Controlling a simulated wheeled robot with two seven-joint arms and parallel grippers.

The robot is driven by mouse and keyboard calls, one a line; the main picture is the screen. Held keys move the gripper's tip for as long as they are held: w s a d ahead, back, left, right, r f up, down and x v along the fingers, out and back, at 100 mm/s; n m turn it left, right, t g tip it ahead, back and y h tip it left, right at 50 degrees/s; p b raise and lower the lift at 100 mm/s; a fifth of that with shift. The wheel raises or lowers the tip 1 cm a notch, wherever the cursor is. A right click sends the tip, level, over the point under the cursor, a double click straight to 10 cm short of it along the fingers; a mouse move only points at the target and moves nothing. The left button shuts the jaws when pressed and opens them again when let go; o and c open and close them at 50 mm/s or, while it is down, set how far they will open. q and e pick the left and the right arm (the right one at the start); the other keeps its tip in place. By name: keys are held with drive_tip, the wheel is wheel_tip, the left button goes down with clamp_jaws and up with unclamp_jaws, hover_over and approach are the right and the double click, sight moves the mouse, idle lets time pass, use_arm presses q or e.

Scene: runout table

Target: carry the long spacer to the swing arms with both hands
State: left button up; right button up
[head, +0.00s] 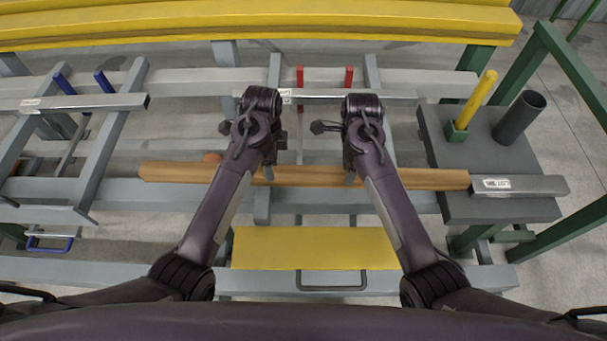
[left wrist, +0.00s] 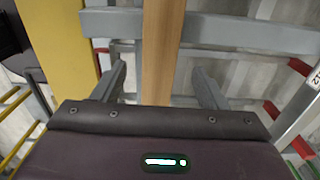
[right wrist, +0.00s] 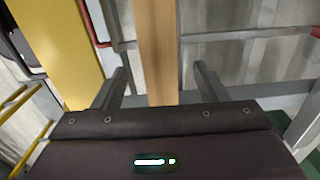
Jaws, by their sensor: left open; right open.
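The long spacer, a wooden bar (head: 420,178), lies level from left to right across the grey frame in the head view. Its right end reaches the dark grey table top. My left gripper (head: 260,165) is over the bar left of its middle, and my right gripper (head: 356,168) is over it farther right. Both are open. In the left wrist view the bar (left wrist: 163,45) runs between the spread fingers, with gaps on both sides. In the right wrist view the bar (right wrist: 155,45) also runs between the fingers. I cannot tell which parts are the swing arms.
A metal bar (head: 520,185) lies on the dark table top (head: 500,209), near a dark cylinder (head: 520,115) and a yellow rod (head: 479,95). Red posts (head: 349,77) and blue posts (head: 104,82) stand behind. A yellow panel (head: 310,248) is in front.

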use_arm(q)
wheel_tip(320, 180, down, 6)
drive_tip(key=shift+r, duration=0.15)
use_arm(e)
wheel_tip(320, 180, down, 6)
drive_tip(key=shift+r, duration=0.15)
use_arm(q)
clamp_jaws()
use_arm(e)
clamp_jaws()
use_arm(q)
drive_tip(key=shift+r, duration=0.1)
use_arm(e)
drive_tip(key=shift+r, duration=0.1)
